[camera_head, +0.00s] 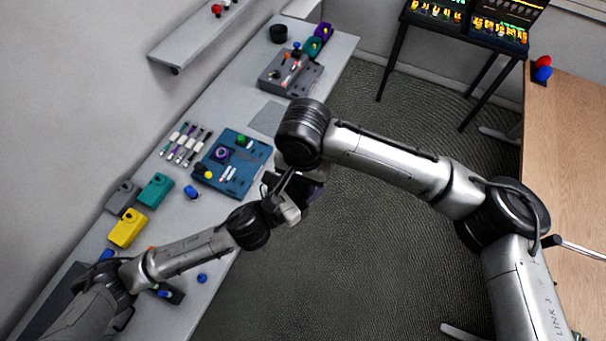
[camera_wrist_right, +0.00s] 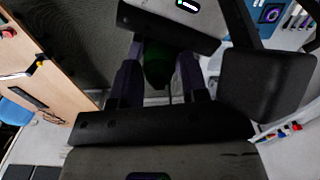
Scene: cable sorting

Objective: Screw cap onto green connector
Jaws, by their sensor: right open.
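My right gripper (camera_head: 308,188) hangs over the floor at the bench's front edge, close to my left gripper (camera_head: 280,200). The two overlap in the head view. In the right wrist view the right gripper (camera_wrist_right: 158,82) is open, with a dark green part (camera_wrist_right: 157,62) between its fingers. I cannot tell whether this part is the connector or the cap, or what holds it. Whether my left gripper is open or shut is hidden. A green round piece (camera_head: 241,140) sits on the blue tray (camera_head: 256,155) on the bench, near a purple ring (camera_head: 222,153) and a yellow piece (camera_head: 208,174).
A blue cap (camera_head: 191,192) lies left of the tray. Teal (camera_head: 154,190), yellow (camera_head: 127,229) and grey (camera_head: 122,197) blocks stand at the bench's wall side. Several cables (camera_head: 185,144) lie behind the tray. A wooden table (camera_head: 565,130) stands at the right; open floor lies between.

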